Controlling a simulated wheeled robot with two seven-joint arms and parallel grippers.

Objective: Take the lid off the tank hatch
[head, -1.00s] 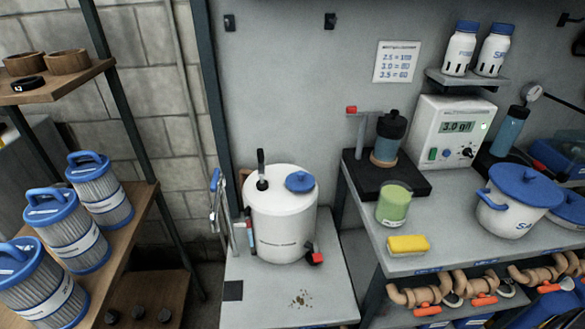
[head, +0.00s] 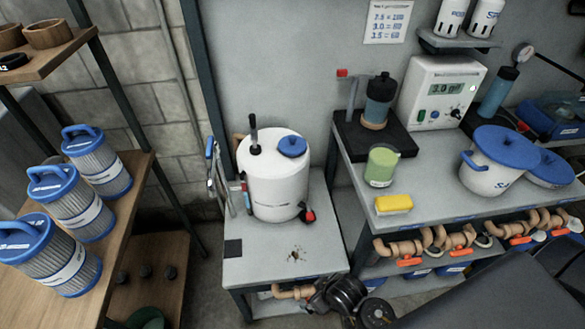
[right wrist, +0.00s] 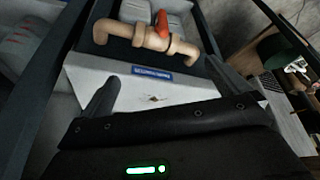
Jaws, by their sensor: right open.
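A white cylindrical tank (head: 277,185) stands upright on a low grey stand (head: 310,262). Its round blue hatch lid (head: 292,146) sits on top, at the right side, next to a black upright fitting (head: 254,140). In the right wrist view, my right gripper (right wrist: 168,88) is open with nothing between its fingers. The tank and lid do not show in that view. In the head view, dark parts of my right arm show at the bottom, in front of the stand and well below the lid; its fingertips are not clear there. My left gripper is out of view.
A bench (head: 440,180) on the right holds a yellow sponge (head: 393,204), a green cup (head: 381,166) and a white pot (head: 492,172). Orange-handled pipes (head: 455,242) run below it. Filter cartridges (head: 70,208) stand on the left shelf. The air above the tank is clear.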

